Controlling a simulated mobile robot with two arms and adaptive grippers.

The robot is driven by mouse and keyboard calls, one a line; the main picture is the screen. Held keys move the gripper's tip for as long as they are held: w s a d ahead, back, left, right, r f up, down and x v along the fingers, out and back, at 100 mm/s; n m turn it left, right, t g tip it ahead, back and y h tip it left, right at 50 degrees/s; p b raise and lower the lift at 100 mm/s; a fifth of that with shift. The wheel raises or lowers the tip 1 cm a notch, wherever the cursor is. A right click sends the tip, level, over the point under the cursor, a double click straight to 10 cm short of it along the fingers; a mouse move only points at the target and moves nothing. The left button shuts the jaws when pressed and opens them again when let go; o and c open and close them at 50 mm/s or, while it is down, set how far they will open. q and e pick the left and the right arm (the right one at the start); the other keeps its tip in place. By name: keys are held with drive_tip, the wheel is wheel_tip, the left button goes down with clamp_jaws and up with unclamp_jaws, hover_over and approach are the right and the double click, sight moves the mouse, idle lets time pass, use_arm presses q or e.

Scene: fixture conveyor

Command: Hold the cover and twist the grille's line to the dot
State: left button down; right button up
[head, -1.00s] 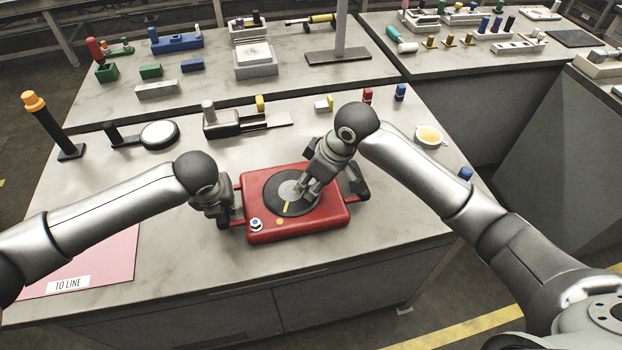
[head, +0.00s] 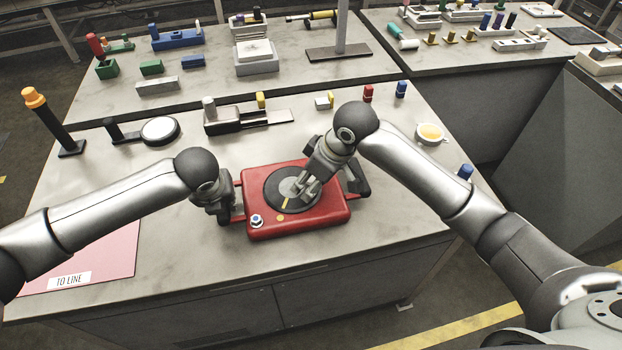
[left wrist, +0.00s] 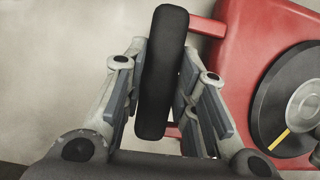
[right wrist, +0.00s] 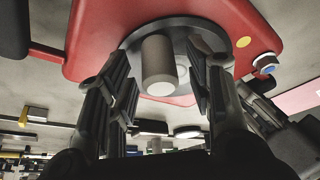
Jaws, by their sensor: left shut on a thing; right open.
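The red cover (head: 320,219) lies flat on the table. My left gripper (head: 226,204) is shut on its black left handle (left wrist: 163,75). The round dark grille (head: 272,190) sits in the cover. Its yellow line (head: 285,203) points to the front, close to the dot (head: 281,218), apparently slightly right of it. The line also shows in the left wrist view (left wrist: 279,139), and the dot in the right wrist view (right wrist: 243,42). My right gripper (head: 304,190) is open, its fingers on either side of the grille's grey knob (right wrist: 158,62), with visible gaps.
A blue-and-white button (head: 257,221) stands on the cover's front left corner. A pink mat (head: 110,245) lies at the left. A grey fixture (head: 222,122), a round white-topped piece (head: 160,131) and a cup (head: 430,133) stand behind. The table in front of the cover is clear.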

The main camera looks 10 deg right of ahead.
use_arm(q)
drive_tip(key=shift+f, duration=0.15)
use_arm(e)
drive_tip(key=shift+r, duration=0.1)
drive_tip(key=v, duration=1.2)
idle(0.5)
use_arm(q)
drive_tip(key=c, duration=1.1)
unclamp_jaws()
drive_tip(key=v, duration=1.2)
drive_tip(key=shift+s, duration=0.1)
